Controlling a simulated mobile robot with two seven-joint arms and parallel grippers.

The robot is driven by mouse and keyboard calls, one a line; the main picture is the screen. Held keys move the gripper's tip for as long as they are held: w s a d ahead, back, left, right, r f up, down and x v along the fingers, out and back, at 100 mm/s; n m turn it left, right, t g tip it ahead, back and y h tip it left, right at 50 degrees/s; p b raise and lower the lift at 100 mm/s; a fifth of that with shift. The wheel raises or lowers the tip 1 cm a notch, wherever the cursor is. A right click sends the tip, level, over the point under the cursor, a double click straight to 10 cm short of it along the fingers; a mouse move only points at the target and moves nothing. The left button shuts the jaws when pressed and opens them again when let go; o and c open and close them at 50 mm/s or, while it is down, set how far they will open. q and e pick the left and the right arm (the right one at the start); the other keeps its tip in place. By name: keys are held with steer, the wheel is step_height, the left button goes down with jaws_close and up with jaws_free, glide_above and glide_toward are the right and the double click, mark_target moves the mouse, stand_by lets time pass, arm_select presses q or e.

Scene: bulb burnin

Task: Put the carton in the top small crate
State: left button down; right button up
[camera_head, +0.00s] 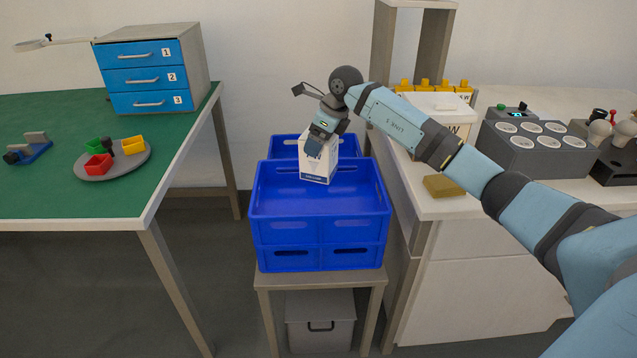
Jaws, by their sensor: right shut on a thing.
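The carton (318,167) is a small white box with blue markings. My right gripper (314,146) is shut on its top and holds it upright, slightly tilted, over the blue crates. The top small crate (318,230) is blue and open, stacked on another blue crate at the front of a small stand. The carton shows in front of the crate's back rim; I cannot tell whether its base is above or inside the crate. Another blue crate (287,147) stands behind, partly hidden by the carton. My left gripper is not in view.
A green-topped table (60,190) with a blue drawer unit (145,78) and a round tray (120,168) stands left. A white counter (450,207) with a grey socket block (535,150) and bulbs stands right, close to the crates. A grey bin (320,318) sits below.

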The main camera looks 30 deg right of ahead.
mark_target(319, 175)
step_height(319, 175, down, 7)
steer(key=shift+r+b, duration=0.1)
steer(key=shift+b, duration=0.5)
step_height(319, 175, down, 4)
steer(key=shift+r+b, duration=0.25)
steer(key=shift+b, duration=0.2)
steer(key=shift+f, duration=0.45)
steer(key=o, duration=0.9)
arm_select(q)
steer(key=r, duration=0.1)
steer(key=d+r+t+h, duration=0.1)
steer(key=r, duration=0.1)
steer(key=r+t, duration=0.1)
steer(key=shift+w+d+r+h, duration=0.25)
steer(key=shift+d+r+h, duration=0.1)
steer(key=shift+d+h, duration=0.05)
arm_select(e)
steer(key=shift+o, duration=0.2)
